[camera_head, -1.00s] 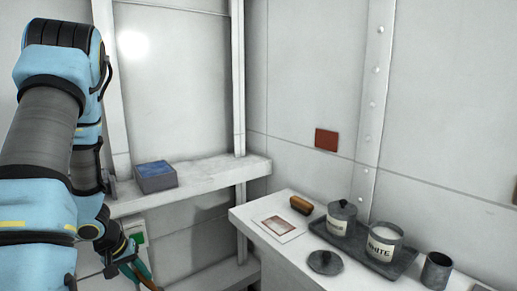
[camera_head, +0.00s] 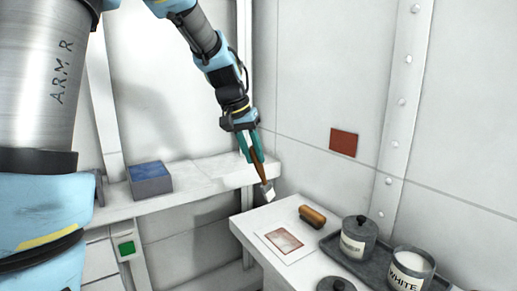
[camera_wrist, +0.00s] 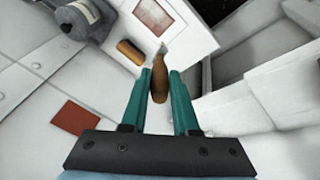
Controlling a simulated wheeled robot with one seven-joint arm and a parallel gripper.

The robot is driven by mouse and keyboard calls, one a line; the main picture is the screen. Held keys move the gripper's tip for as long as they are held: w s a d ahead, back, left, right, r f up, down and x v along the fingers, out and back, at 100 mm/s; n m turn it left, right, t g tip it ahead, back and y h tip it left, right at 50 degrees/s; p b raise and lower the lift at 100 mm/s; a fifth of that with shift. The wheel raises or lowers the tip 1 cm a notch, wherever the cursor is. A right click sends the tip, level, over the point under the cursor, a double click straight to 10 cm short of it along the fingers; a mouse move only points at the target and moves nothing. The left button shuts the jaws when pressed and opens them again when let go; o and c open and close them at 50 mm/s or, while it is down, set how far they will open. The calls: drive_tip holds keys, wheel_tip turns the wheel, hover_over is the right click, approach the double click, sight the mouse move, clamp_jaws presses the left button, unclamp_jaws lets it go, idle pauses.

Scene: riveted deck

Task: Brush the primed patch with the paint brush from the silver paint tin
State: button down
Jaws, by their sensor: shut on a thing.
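My gripper (camera_head: 250,150) is shut on the wooden handle of the paint brush (camera_head: 260,167), above the counter's back left corner. The brush tilts downward with its pale bristle end low, apart from the counter. In the wrist view, the brush handle (camera_wrist: 158,70) lies between the teal fingers. A red-brown square patch (camera_head: 343,143) is on the wall, right of the gripper; it also shows in the wrist view (camera_wrist: 75,117). A grey tin with a knobbed lid (camera_head: 359,229) stands on a tray; its label is only partly readable. Beside it is an open tin labelled WHITE (camera_head: 407,278).
A card with a red-brown rectangle (camera_head: 285,243) and a brown wooden block-like item (camera_head: 312,215) lie on the counter (camera_head: 245,228). A dark round lid (camera_head: 335,285) is cut off below. A grey box with blue top (camera_head: 150,178) sits on the left shelf. A riveted rib (camera_head: 400,100) is right of the patch.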

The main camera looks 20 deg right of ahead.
sight(255, 165)
drive_tip(key=shift+d+r, duration=0.2)
drive_tip(key=shift+r, duration=0.05)
drive_tip(key=shift+f, duration=0.15)
wheel_tip(255, 165, down, 4)
drive_tip(key=b, duration=0.3)
drive_tip(key=shift+f+b, duration=0.25)
drive_tip(key=shift+b, duration=0.15)
